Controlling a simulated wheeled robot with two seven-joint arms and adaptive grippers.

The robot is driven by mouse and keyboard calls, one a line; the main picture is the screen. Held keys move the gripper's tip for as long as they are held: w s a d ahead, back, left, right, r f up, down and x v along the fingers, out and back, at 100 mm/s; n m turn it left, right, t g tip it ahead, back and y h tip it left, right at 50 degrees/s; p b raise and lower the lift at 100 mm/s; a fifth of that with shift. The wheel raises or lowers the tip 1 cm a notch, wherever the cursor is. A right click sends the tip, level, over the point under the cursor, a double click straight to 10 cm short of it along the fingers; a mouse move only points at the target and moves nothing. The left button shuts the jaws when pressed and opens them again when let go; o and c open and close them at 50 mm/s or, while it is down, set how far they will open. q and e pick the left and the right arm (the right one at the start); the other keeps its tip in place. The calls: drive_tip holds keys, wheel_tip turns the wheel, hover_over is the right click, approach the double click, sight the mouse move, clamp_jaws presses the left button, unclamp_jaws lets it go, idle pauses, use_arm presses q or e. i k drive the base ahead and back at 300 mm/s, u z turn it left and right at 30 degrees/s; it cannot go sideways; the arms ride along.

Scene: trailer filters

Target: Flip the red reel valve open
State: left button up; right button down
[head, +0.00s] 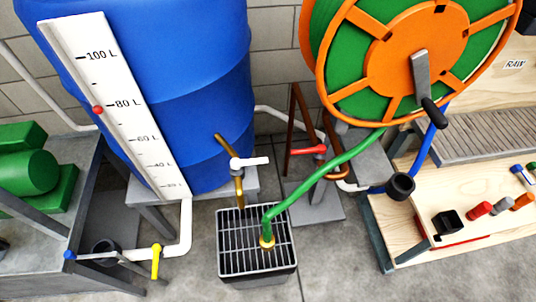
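The red reel valve handle (308,150) is a short red lever below the reel, at the middle right of the head view. It sticks out to the left, roughly level, from a copper-brown pipe (334,158). The hose reel (415,50) is green with an orange rim and spokes, and stands above and to the right of the valve. A green hose (330,182) runs from the reel down to a brass end over a grated drain box (256,268). Neither of my grippers shows in this view.
A blue tank (205,90) with a white litre scale (105,85) stands left. A white-handled tap (248,162) is left of the red valve. A yellow handle (156,262) sits lower left. A wooden board (470,190) with small parts lies right. Grey floor (335,265) is clear in front.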

sight(322, 149)
drive_tip(key=u, duration=0.85)
drive_tip(key=k, duration=1.15)
drive_tip(key=u, duration=0.9)
drive_tip(key=i, duration=1.25)
drive_tip(key=z, duration=1.3)
drive_tip(key=i, duration=0.85)
drive_tip(key=z, duration=0.95)
